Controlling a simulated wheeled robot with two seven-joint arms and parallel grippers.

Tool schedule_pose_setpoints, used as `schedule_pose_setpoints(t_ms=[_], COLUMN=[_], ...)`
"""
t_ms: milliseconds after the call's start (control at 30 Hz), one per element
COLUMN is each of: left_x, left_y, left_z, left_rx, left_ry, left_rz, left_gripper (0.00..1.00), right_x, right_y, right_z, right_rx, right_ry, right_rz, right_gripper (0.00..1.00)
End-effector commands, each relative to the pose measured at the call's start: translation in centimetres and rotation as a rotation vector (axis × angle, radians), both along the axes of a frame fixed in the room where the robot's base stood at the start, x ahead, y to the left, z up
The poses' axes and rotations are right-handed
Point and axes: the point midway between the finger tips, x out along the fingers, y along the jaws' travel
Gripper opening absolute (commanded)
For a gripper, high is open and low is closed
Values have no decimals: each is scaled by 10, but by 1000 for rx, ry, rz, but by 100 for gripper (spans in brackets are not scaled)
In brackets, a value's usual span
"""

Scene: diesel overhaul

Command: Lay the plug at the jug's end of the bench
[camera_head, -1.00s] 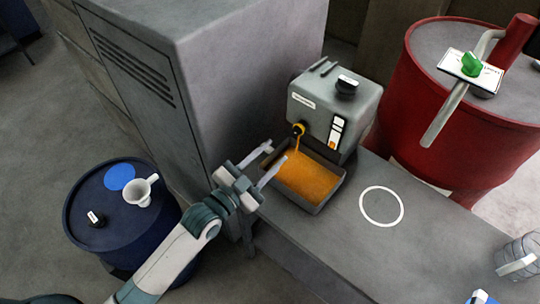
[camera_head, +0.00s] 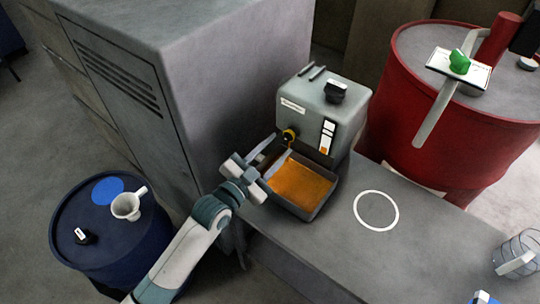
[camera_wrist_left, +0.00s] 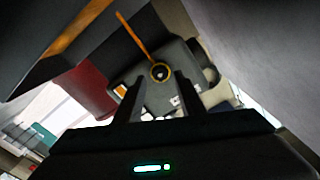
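The plug (camera_head: 290,135), dark with a yellow ring, sits low on the front of a grey tank unit. It also shows in the left wrist view (camera_wrist_left: 160,72), with an orange stream beside it. My left gripper (camera_head: 281,144) is open and empty, its two fingers pointing at the plug from the front left. In the wrist view the fingers (camera_wrist_left: 156,98) are apart, with the plug beyond their tips. The clear jug (camera_head: 516,255) stands at the right end of the grey bench (camera_head: 330,235). My right gripper is not in view.
A tray of orange fluid (camera_head: 302,186) sits below the plug, close to my left gripper. A white ring (camera_head: 377,210) marks clear bench between tray and jug. A grey cabinet (camera_head: 215,90) is behind. A blue drum (camera_head: 105,240) bears a white mug (camera_head: 127,206). A red drum (camera_head: 450,125) stands behind the bench.

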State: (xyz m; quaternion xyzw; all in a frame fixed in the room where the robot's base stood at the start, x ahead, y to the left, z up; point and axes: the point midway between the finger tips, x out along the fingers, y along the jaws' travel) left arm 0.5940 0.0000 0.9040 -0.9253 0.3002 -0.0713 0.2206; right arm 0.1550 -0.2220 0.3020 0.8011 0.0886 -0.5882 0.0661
Motion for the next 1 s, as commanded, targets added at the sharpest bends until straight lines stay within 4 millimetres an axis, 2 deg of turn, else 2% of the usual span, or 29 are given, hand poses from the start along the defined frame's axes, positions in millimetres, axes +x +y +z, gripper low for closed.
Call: schedule_pose_setpoints(t_ms=[100, 300, 467, 767, 900, 933, 1000], left_x=[10, 20, 23, 24, 24, 24, 24], left_y=[-7, -15, -17, -17, -17, -17, -17], left_z=[1, 1, 0, 1, 0, 0, 1], left_rx=[-1, -1, -1, -2, -1, -1, -2], left_ry=[0, -1, -1, -1, 0, 0, -1], left_rz=[0, 0, -1, -1, 0, 0, -1], left_gripper=[36, 36, 36, 36, 5, 0, 0], right_x=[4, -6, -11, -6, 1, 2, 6], right_y=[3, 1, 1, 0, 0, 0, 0], right_z=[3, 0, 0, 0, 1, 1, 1], right_rx=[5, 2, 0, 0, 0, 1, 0], right_ry=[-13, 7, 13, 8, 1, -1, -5], right_rz=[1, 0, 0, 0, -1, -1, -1], right_gripper=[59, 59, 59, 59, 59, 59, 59])
